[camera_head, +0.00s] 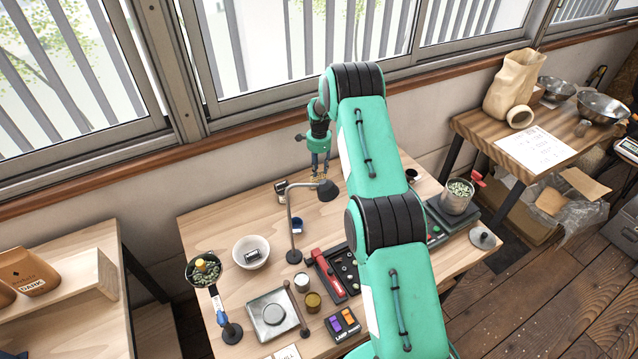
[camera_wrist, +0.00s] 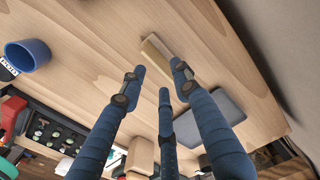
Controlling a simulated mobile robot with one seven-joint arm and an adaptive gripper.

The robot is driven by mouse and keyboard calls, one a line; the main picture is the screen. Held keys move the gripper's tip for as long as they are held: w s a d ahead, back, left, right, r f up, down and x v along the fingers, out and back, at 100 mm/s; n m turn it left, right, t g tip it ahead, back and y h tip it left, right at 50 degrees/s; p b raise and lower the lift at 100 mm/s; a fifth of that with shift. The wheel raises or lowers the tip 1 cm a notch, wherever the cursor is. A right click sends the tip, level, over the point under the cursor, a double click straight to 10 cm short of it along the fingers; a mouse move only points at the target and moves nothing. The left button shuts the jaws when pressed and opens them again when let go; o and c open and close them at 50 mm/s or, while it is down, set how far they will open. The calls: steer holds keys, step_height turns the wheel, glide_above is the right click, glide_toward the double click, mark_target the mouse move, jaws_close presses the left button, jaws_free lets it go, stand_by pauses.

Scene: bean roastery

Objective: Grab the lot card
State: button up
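My gripper (camera_head: 320,165) hangs over the back of the middle table near the wall. Its blue fingers are spread with nothing between them, as the wrist view (camera_wrist: 158,75) shows. A small flat tan piece with a pale edge (camera_wrist: 153,47) lies on the wood just beyond the fingertips. It may be the lot card, but I cannot read any writing on it. In the head view a small yellowish patch (camera_head: 318,178) shows right under the fingers, too small to make out.
A dark lamp (camera_head: 328,190) on a bent stand is close to my gripper. A blue cup (camera_head: 296,225) stands in front, also in the wrist view (camera_wrist: 27,55). A grey flat slab (camera_wrist: 210,112) lies beside the fingers. A white bowl (camera_head: 251,252) and black tray (camera_head: 334,272) are nearer.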

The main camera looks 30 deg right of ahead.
mark_target(319, 176)
steer(key=shift+w+d+f, duration=0.1)
steer(key=shift+f, duration=2.5)
steer(key=shift+c, duration=0.5)
jaws_close()
